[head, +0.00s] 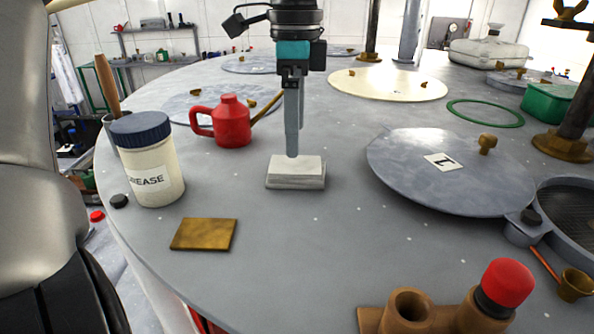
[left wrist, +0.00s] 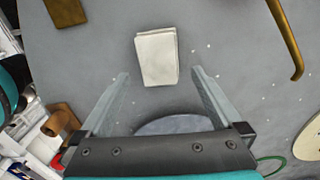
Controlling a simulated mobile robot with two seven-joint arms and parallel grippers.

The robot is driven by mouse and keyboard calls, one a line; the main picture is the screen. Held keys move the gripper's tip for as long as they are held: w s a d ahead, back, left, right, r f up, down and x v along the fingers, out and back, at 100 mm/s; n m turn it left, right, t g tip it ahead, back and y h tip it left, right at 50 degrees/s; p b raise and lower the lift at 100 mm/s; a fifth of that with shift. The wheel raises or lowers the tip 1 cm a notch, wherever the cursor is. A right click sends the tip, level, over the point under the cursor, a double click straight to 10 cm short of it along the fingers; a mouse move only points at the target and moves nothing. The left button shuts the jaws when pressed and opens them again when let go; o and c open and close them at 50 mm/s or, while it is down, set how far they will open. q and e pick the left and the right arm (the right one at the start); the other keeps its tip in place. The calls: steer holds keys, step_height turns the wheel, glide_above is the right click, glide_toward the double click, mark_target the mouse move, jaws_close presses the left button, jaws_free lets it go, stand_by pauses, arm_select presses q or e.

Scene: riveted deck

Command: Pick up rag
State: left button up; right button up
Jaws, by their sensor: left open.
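The rag (head: 296,172) is a folded, whitish, block-like pad lying flat on the grey deck, near the middle of the head view. In the left wrist view the rag (left wrist: 157,57) lies beyond the fingertips, roughly centred between them. My left gripper (head: 292,155) points down over the rag, its fingertips close to the rag's far edge in the head view. In the left wrist view my left gripper (left wrist: 160,74) is open, with its two fingers apart and nothing between them. Whether the fingertips touch the rag cannot be told. My right gripper is not in view.
A red oil can (head: 232,122) and a grease jar (head: 152,170) stand left of the rag. A brass plate (head: 204,234) lies front left. A round lid marked 1 (head: 420,185) lies to the right. A brown holder with a red cap (head: 505,282) is at front right.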

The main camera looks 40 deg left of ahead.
mark_target(297, 163)
arm_select(q)
steer(key=shift+d+f+p, duration=0.1)
steer(key=shift+f+p, duration=0.25)
steer(key=shift+f, duration=2.5)
steer(key=c, duration=1.2)
steer(key=shift+r, duration=0.15)
steer(key=shift+c, duration=0.2)
step_height(297, 163, up, 20)
steer(key=o, duration=0.8)
steer(key=c, duration=0.6)
steer(key=shift+c, duration=0.2)
